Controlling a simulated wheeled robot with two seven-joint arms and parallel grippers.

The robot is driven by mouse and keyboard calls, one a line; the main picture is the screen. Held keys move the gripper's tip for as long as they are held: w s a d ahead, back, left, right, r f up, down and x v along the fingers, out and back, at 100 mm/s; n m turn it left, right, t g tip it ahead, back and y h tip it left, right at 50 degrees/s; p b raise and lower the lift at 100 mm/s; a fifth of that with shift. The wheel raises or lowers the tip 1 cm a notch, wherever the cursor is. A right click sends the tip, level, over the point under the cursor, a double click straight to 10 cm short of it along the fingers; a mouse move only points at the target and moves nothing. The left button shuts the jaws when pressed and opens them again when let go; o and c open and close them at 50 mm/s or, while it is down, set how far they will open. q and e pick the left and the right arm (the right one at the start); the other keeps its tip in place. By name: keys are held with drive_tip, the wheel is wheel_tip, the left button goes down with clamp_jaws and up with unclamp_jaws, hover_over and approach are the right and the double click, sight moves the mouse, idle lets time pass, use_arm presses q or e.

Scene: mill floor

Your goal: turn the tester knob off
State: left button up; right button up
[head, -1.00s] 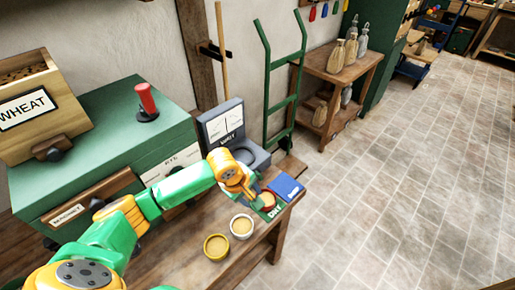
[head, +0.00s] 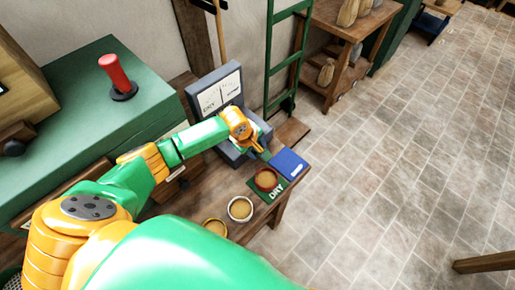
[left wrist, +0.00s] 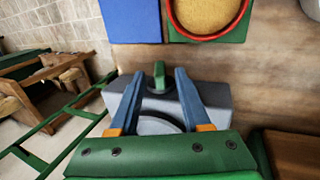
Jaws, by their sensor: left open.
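The tester (head: 216,92) is a grey unit with a tall dial panel and a low base, on the wooden bench in the head view. Its grey body (left wrist: 217,97) also shows in the left wrist view, partly behind my fingers. The green knob (left wrist: 159,76) stands up on the near face there; in the head view my gripper largely hides it. My left gripper (head: 262,150) is at the front of the tester. In the left wrist view its two blue-grey fingers (left wrist: 159,84) are open, one on each side of the knob, with gaps visible. My right gripper is not in view.
A blue card (head: 289,163) and a red bowl (head: 266,180) on a green DRY mat (head: 276,195) lie just beyond my gripper. Cream (head: 240,209) and yellow (head: 214,227) bowls stand nearer. A green cabinet with a red lever (head: 116,74) is left.

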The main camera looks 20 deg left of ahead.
use_arm(q)
drive_tip(key=shift+s+d+r, duration=0.1)
drive_tip(key=shift+s, duration=0.05)
clamp_jaws()
drive_tip(key=t+p, duration=0.1)
drive_tip(key=p, duration=0.2)
drive_tip(key=shift+s+r+h, duration=0.1)
drive_tip(key=shift+s+h, duration=0.2)
drive_tip(key=shift+s, duration=0.05)
drive_tip(key=shift+t, duration=0.4)
drive_tip(key=shift+s+f+t+p, duration=0.1)
drive_tip(key=shift+f+t+p, duration=0.15)
drive_tip(key=shift+t+p, duration=0.05)
drive_tip(key=shift+s+a+f+t+h, duration=0.1)
drive_tip(key=shift+a+f+t+h, duration=0.2)
drive_tip(key=shift+t, duration=0.5)
drive_tip(key=shift+s+f+t+h+b, duration=0.2)
drive_tip(key=shift+t+h+b, duration=0.2)
drive_tip(key=shift+t+b, duration=0.9)
drive_tip(key=shift+b, duration=0.05)
